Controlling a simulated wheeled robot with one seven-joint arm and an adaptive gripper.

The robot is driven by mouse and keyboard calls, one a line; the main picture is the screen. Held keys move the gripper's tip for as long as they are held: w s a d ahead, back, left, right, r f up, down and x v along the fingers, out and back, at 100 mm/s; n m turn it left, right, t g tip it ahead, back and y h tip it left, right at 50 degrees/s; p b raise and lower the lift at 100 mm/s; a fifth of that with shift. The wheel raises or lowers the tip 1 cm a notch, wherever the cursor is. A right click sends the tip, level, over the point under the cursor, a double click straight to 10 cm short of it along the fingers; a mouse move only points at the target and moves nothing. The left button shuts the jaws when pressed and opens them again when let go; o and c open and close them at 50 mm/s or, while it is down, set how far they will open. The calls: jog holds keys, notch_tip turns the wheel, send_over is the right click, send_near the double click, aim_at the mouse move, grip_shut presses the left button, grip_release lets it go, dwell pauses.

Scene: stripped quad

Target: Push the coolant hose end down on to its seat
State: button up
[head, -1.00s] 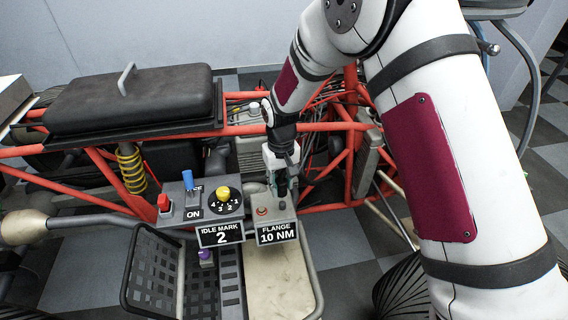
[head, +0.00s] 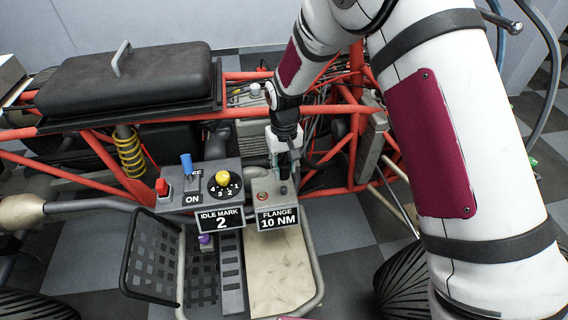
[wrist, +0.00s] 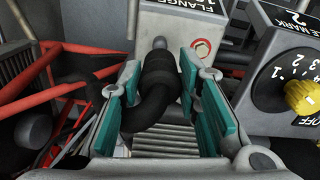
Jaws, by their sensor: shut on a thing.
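My gripper (wrist: 160,88) is shut on the black coolant hose end (wrist: 158,72), with a teal pad on each side of its thick cuff. The hose bends down and to the left below the cuff in the wrist view. The seat under the hose end cannot be made out. In the head view my gripper (head: 285,168) points down just behind the grey box (head: 268,191) marked FLANGE 10 NM, and hides most of the hose. A grey rounded stub (wrist: 160,43) shows just beyond the cuff, on the box side.
The box with the yellow dial (head: 222,178), blue switch (head: 186,163) and red button (head: 162,187) stands close on the left. Red frame tubes (head: 345,110) surround the arm's end. A ribbed grey block (wrist: 165,140) lies below the hose.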

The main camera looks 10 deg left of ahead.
aim_at(284, 164)
jog(key=shift+f+b, duration=1.05)
jog(key=shift+f, duration=0.95)
jog(key=shift+f+b, duration=1.05)
jog(key=shift+f, duration=0.95)
jog(key=o, duration=1.2)
jog(key=shift+o, duration=0.2)
notch_tip(284, 164, up, 12)
jog(key=shift+f, duration=0.1)
